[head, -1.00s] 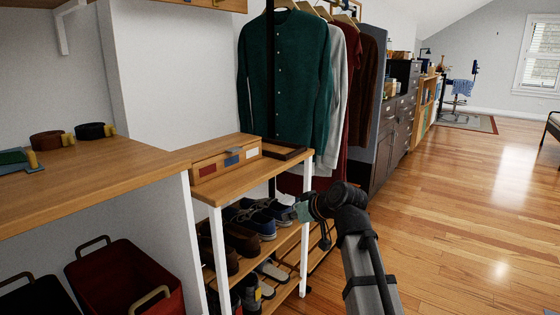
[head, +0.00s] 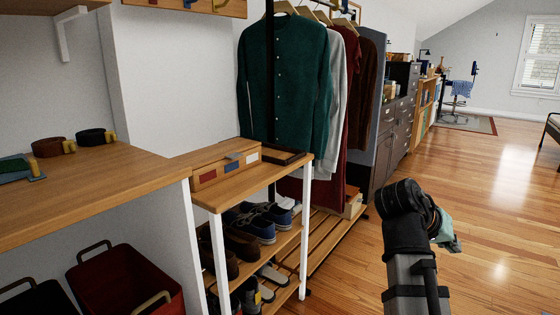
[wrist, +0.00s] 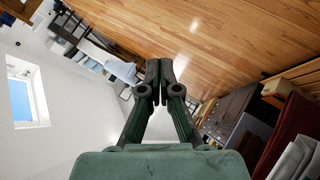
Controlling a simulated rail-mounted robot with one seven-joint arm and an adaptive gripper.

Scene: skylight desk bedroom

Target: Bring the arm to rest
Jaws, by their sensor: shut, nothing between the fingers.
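My arm stands at the lower right in the head view, out over the wooden floor (head: 500,200). My gripper (wrist: 153,68) shows in the wrist view with its two dark fingers together and nothing between them. In the head view only a green part of the gripper (head: 446,232) shows behind my dark wrist, and its fingertips are hidden. The gripper is to the right of the shoe rack and apart from it.
The shoe rack (head: 255,183) holds a wooden box (head: 225,170) on top and shoes (head: 256,225) below. Clothes (head: 285,80) hang behind it. A wooden counter (head: 90,190) stands left, with bins (head: 125,280) beneath. Dark cabinets (head: 395,130) line the wall.

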